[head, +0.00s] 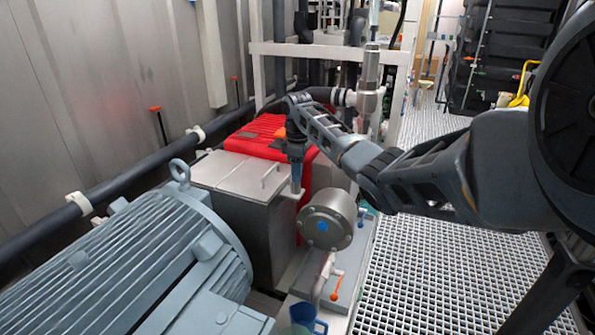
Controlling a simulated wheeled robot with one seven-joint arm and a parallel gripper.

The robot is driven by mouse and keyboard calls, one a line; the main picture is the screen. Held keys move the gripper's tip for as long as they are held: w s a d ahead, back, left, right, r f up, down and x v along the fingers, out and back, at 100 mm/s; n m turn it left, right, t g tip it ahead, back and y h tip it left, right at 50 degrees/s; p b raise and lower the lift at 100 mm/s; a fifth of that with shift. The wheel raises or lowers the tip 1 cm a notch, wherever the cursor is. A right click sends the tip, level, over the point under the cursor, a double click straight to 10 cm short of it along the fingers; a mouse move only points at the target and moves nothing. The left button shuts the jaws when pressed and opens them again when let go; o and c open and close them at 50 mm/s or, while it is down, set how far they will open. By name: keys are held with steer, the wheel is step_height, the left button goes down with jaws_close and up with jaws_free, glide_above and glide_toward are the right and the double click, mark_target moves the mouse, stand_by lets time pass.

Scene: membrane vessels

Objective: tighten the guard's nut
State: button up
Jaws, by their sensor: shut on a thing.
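The guard (235,185) is a grey metal box cover with a small handle on its lid, left of the picture's middle. A small pale tab (293,196) sticks out at its right upper edge. My gripper (297,187) points straight down over this tab, with its blue-grey fingers close together. It is shut at the tab, where the guard's nut sits. The nut itself is hidden between the fingertips and too small to make out.
A large grey-blue finned motor (130,265) fills the lower left. A red housing (262,135) lies behind the guard. A round steel flange (327,220) stands close right of my gripper, above an orange-handled valve (336,288). Grating floor (420,270) is clear on the right.

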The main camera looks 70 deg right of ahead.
steer(key=shift+a+r+p, duration=0.1)
steer(key=shift+p, duration=0.25)
steer(key=m+p, duration=0.2)
steer(key=m, duration=0.1)
steer(key=shift+a+r+p, duration=0.1)
steer(key=shift+r+p, duration=0.05)
steer(key=shift+p, duration=0.25)
steer(key=m+p, duration=0.2)
steer(key=m, duration=0.1)
steer(key=shift+w+m, duration=0.1)
steer(key=shift+m, duration=0.3)
steer(key=m+p, duration=0.2)
steer(key=m, duration=0.1)
steer(key=shift+a+m, duration=0.15)
steer(key=shift+m, duration=0.15)
steer(key=m, duration=0.2)
steer(key=m+p, duration=0.1)
steer(key=m, duration=0.1)
steer(key=shift+w+f, duration=0.15)
steer(key=shift+f, duration=0.05)
steer(key=shift+m, duration=0.3)
steer(key=o, duration=1.1)
steer(key=shift+c, duration=0.2)
steer(key=shift+r, duration=0.1)
